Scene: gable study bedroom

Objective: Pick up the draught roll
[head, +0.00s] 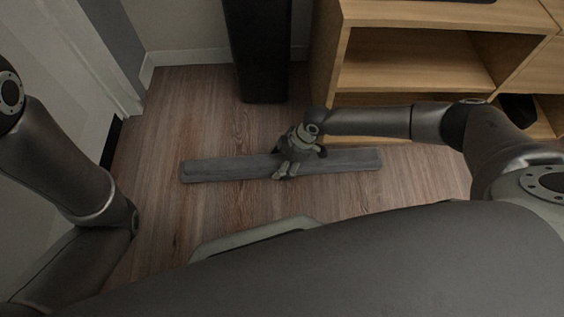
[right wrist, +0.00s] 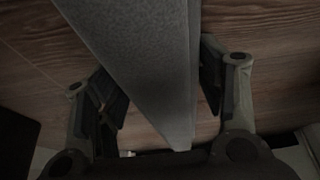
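The draught roll (head: 225,168) is a long, flat-looking grey bar lying on the wooden floor, running left to right in the head view. My right gripper (head: 299,160) is over it, a little right of its middle, pointing down. In the right wrist view the roll (right wrist: 150,60) passes between the two spread fingers of the right gripper (right wrist: 163,88). A gap shows between the left finger and the roll; the right finger is close to it, and I cannot tell whether it touches. My left arm is at the left of the head view, its gripper out of view.
A wooden shelf unit (head: 410,62) stands behind and to the right, close to my right forearm. A dark upright box (head: 262,50) stands behind the roll. A white wall and door frame (head: 90,50) are at the left. The floor (head: 190,110) around the roll's left end is clear.

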